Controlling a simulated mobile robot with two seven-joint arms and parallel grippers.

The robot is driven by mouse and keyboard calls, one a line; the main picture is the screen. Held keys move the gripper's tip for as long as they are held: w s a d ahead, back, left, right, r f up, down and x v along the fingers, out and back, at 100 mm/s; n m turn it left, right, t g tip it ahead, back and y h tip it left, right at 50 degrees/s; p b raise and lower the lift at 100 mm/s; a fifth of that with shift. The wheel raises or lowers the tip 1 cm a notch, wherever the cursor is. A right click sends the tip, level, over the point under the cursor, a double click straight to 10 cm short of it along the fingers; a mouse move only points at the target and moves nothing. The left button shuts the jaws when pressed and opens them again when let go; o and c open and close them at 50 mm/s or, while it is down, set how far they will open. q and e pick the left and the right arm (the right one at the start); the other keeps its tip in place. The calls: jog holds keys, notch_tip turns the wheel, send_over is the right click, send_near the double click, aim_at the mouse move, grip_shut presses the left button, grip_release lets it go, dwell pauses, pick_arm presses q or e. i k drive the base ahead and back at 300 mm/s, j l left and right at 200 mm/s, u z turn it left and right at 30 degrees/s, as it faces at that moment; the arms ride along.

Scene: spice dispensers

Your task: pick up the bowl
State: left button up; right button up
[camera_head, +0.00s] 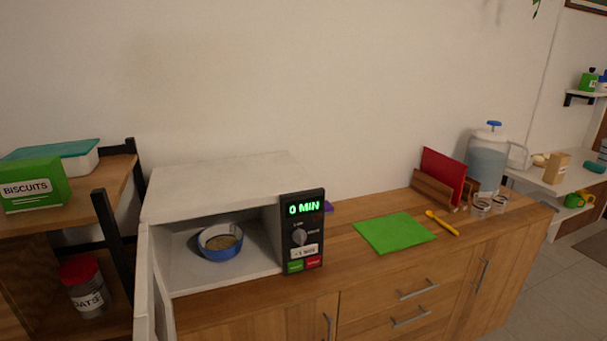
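A blue bowl (220,242) with a pale inside and brownish contents sits upright on the floor of the open white microwave (215,185). The bowl is left of the microwave's dark control panel (302,232), which reads "0 MIN". The microwave door (152,285) is swung open at the left side. Neither of my grippers shows in the head view.
A green mat (394,233) lies on the wooden counter (340,262) right of the microwave, with a yellow spoon (442,222) beside it. A water jug (487,160), glasses and a red board in a holder stand farther right. A shelf (112,185) stands close at the left.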

aim_at(219, 243)
jog(key=i+j+u, duration=0.1)
jog(key=j, duration=0.3)
jog(key=i+j+u, duration=0.1)
jog(key=j, duration=0.3)
jog(key=i+j+u, duration=0.1)
jog(key=j, duration=0.3)
